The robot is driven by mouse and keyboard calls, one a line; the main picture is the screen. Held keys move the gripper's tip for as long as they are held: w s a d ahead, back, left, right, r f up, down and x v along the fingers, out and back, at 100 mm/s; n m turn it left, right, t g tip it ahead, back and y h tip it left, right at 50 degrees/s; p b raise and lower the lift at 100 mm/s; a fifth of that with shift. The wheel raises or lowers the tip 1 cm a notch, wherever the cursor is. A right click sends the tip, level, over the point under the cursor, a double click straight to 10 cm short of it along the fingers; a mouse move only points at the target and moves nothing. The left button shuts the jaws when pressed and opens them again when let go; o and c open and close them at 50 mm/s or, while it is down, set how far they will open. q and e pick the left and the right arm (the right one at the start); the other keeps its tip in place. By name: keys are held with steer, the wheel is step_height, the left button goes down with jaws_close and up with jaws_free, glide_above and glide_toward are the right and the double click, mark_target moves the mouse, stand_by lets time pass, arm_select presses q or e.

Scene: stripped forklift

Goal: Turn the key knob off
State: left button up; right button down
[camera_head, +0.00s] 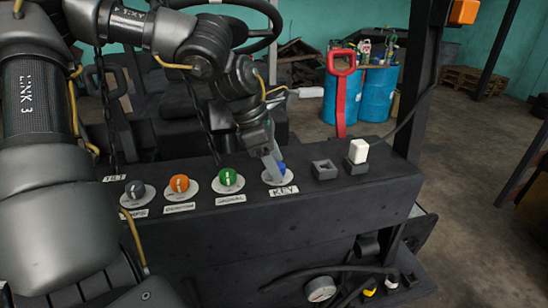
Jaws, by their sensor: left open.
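The jaws are open. I cannot tell whether the fingers touch the knob or which way it is turned. My right gripper is not in view.
Left of the key knob are a green knob (228,176), an orange knob (180,183) and a grey knob (135,188). On its right are a square socket (324,168) and a white switch (358,150). A steering wheel (255,8) and a red lever (341,92) stand behind the panel.

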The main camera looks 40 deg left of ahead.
arm_select(q)
steer(key=shift+c, duration=0.5)
steer(key=c, duration=0.9)
steer(key=shift+f+n+b, duration=0.2)
steer(key=shift+n+b, duration=0.2)
steer(key=shift+b, duration=0.4)
steer(key=n+y+b, duration=0.1)
steer(key=n+b, duration=0.2)
steer(key=b, duration=0.1)
steer(key=n+t+y+b, duration=0.1)
steer(key=n+b, duration=0.2)
steer(key=b, duration=0.2)
steer(key=shift+d+y, duration=0.15)
steer(key=shift+y, duration=0.15)
steer(key=n+b, duration=0.1)
steer(key=n, duration=0.1)
steer(key=shift+d+r+n+t+y, duration=0.1)
steer(key=shift+n+t+y, duration=0.2)
steer(key=shift+n+y, duration=0.1)
steer(key=shift+r+n+y, duration=0.1)
steer(key=shift+n+y, duration=0.3)
steer(key=shift+n, duration=0.7)
steer(key=o, duration=1)
